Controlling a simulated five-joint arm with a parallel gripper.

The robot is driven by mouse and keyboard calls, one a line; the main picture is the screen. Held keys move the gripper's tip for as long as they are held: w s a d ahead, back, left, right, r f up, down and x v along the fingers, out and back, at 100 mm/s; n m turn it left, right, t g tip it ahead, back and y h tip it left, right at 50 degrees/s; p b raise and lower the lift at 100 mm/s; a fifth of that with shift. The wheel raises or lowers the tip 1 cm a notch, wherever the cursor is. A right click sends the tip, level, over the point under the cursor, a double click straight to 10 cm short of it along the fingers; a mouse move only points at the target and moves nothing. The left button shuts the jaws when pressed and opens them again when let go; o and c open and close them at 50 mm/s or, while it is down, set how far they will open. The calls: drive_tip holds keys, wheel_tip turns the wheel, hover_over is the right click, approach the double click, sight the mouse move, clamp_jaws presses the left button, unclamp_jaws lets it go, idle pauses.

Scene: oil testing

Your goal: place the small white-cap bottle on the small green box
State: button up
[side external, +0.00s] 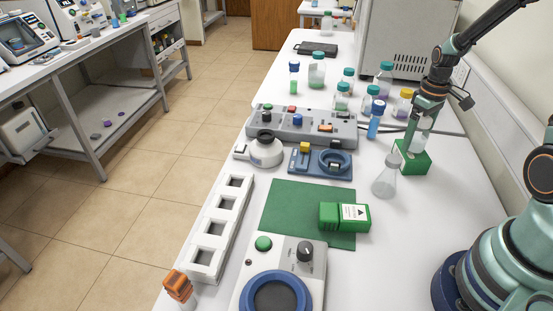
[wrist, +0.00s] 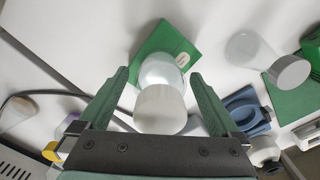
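The small white-cap bottle (wrist: 161,72) is clear with a broad white cap. In the side view the bottle (side external: 419,142) appears upright on top of the small green box (side external: 413,160), near the wall side of the table. In the wrist view the box (wrist: 183,30) shows behind and below the bottle. My gripper (wrist: 160,76) is open, with one finger on each side of the bottle and a visible gap beside the cap. In the side view my gripper (side external: 424,118) is at the bottle's top, and partly hides it.
A conical white-cap flask (side external: 386,178) stands just left of the green box. A blue-cap tube (side external: 376,118) and several capped bottles (side external: 342,97) stand behind. A green mat (side external: 287,207) with a larger green box (side external: 328,216) lies in front. The white table right of the mat is clear.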

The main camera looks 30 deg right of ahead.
wheel_tip(320, 180, up, 11)
drive_tip(key=shift+r, duration=0.15)
drive_tip(key=shift+a+r, duration=0.2)
drive_tip(key=shift+r, duration=0.4)
drive_tip(key=s+a+r+t, duration=0.2)
drive_tip(key=a+r, duration=0.1)
drive_tip(key=a, duration=0.7)
drive_tip(key=s+a+r+t, duration=0.2)
drive_tip(key=a+r+t, duration=0.1)
drive_tip(key=a, duration=0.8)
drive_tip(key=shift+s+t, duration=0.3)
